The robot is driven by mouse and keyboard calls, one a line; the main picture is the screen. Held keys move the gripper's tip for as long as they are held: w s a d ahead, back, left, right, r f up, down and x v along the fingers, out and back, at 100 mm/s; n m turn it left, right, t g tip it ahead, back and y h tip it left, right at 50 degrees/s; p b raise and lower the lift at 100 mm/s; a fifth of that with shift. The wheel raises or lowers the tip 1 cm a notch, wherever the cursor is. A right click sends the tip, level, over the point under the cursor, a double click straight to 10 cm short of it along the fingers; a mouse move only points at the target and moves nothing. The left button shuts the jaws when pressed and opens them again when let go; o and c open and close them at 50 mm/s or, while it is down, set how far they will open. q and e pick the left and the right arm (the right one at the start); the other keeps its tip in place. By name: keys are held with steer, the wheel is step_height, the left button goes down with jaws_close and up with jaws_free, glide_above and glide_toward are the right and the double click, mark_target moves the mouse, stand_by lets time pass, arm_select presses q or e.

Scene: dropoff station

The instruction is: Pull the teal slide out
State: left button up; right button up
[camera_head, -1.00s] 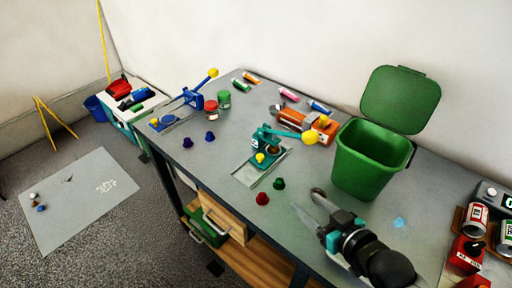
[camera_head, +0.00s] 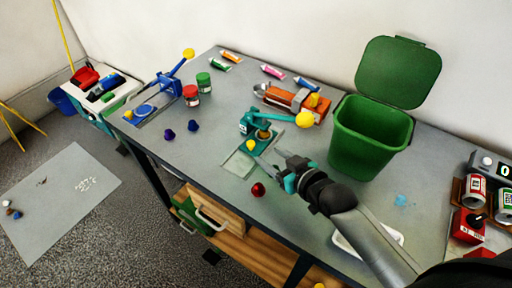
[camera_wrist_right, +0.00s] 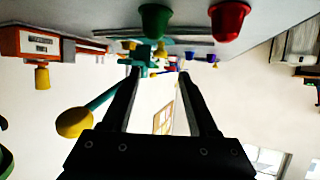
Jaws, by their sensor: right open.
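The teal press (camera_head: 262,135) stands on a grey base plate on the table, with a teal lever ending in a large yellow ball (camera_head: 304,119). A small yellow knob (camera_head: 250,145) sits low at its front, at the slide. My right gripper (camera_head: 266,156) is open and empty, its fingers close to the front of the press, apart from the knob as far as I can tell. In the wrist view, turned upside down, the press (camera_wrist_right: 146,54) shows beyond the open fingers (camera_wrist_right: 158,72), and the lever's yellow ball (camera_wrist_right: 75,122) hangs at the left. My left gripper is out of view.
A red piece (camera_head: 258,189) stands near the gripper; a green piece (camera_wrist_right: 155,20) shows beside it in the wrist view. An orange device (camera_head: 295,101) is behind the press, a green bin (camera_head: 367,140) to the right, a blue press (camera_head: 160,92) to the left. A white tray (camera_head: 345,245) lies under my arm.

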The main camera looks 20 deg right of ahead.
mark_target(253, 145)
steer(key=b+x, duration=0.1)
steer(key=x, duration=0.5)
steer(key=shift+w+f, duration=0.2)
steer(key=shift+w+a+f+b, duration=0.2)
steer(key=shift+w+b, duration=0.1)
steer(key=shift+w, duration=0.25)
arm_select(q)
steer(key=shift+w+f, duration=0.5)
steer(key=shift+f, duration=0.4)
arm_select(e)
steer(key=shift+w, duration=0.1)
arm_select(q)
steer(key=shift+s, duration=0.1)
arm_select(e)
steer(key=shift+c, duration=0.6)
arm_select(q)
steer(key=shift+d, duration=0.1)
arm_select(e)
jaws_close()
